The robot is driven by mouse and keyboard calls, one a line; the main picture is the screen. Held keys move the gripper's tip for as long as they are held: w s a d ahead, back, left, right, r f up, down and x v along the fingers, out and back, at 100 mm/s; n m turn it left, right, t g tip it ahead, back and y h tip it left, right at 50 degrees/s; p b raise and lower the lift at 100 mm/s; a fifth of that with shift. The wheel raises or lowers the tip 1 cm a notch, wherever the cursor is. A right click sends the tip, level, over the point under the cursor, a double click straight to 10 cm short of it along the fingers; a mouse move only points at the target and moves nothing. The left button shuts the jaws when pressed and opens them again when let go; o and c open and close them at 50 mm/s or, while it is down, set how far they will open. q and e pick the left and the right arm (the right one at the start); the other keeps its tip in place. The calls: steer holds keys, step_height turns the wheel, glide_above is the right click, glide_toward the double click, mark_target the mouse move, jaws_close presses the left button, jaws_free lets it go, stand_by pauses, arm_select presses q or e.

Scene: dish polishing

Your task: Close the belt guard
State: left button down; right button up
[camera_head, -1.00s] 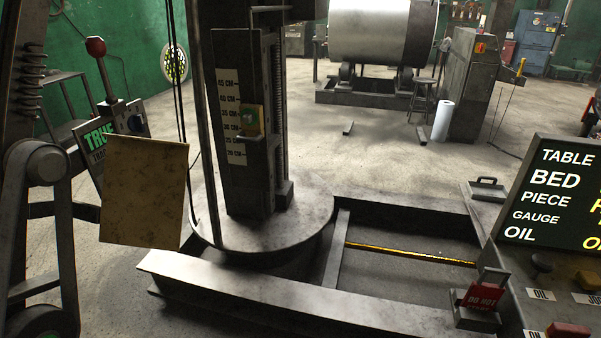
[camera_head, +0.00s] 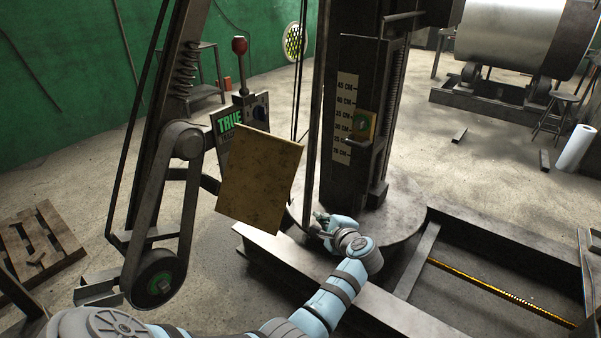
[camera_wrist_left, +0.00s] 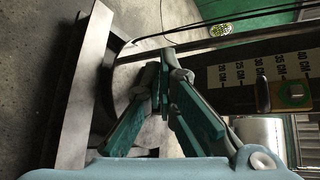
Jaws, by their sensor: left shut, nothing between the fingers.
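The belt guard looks to be the worn yellowish plate (camera_head: 260,180), standing out to the right of the belt arm. The belt (camera_head: 187,220) is exposed and runs between an upper pulley and a lower wheel (camera_head: 158,280). My left gripper (camera_head: 317,222) is to the right of the plate's lower edge and apart from it in the picture, in front of the round column base. Its fingers (camera_wrist_left: 162,70) are shut and empty in the left wrist view. The plate cannot be made out in that view. My right gripper is not in view.
A lever with a red knob (camera_head: 239,46) and a "TRUE" sign (camera_head: 229,122) stand behind the plate. The column with its cm scale (camera_head: 345,115) is to the right. A steel frame (camera_head: 330,285) runs along the floor. A wooden pallet (camera_head: 40,245) lies at the left.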

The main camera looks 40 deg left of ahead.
arm_select(q)
step_height(320, 180, up, 10)
steer(key=a+f+y, duration=0.1)
steer(key=y, duration=0.1)
steer(key=w+a+p, duration=0.1)
steer(key=a, duration=0.7)
steer(key=shift+a+n+p, duration=0.15)
steer(key=shift+n+p, duration=0.2)
steer(key=shift+n, duration=0.05)
steer(key=shift+f, duration=0.1)
